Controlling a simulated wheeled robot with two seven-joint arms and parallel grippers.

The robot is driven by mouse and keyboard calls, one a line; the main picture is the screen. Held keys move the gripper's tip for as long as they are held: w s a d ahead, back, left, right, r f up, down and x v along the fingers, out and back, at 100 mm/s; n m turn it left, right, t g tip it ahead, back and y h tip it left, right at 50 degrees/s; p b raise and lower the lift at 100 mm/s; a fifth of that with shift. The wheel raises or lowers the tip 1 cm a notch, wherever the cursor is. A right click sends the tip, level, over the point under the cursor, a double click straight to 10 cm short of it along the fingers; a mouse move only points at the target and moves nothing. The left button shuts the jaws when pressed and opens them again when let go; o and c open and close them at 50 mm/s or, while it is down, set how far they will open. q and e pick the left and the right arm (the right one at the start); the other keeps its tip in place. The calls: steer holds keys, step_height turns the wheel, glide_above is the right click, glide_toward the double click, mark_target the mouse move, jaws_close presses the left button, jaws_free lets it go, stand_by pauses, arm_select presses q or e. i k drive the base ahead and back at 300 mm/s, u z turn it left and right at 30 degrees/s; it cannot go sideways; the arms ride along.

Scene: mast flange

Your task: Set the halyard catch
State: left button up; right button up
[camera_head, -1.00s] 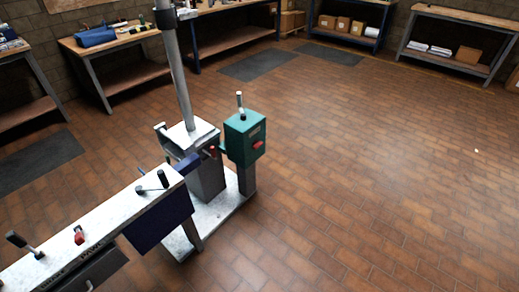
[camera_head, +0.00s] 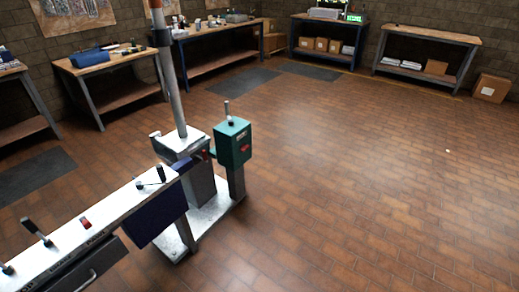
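A grey mast (camera_head: 172,85) stands on a pale pedestal (camera_head: 181,141) at left centre, on a white base plate (camera_head: 213,217). A green box (camera_head: 233,146) on a post stands just right of it, with a lever (camera_head: 228,110) on top and a red part on its front. A long white-topped bench (camera_head: 110,205) in the lower left carries several dark levers (camera_head: 38,232) and a red switch (camera_head: 86,223). I cannot tell which part is the halyard catch. Neither of my grippers is in view.
Workbenches (camera_head: 112,67) with tools line the back wall, and shelves (camera_head: 428,38) stand at the back right. A cardboard box (camera_head: 491,88) sits on the floor at far right. The tiled floor (camera_head: 370,170) right of the mast is clear.

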mark_target(243, 148)
steer(key=z, duration=0.85)
steer(key=i, duration=0.9)
steer(key=z, duration=0.85)
steer(key=i, duration=1.2)
steer(key=u, duration=0.5)
steer(key=i, duration=0.85)
steer(key=u, duration=1.35)
steer(key=i, duration=0.4)
steer(key=u, duration=0.4)
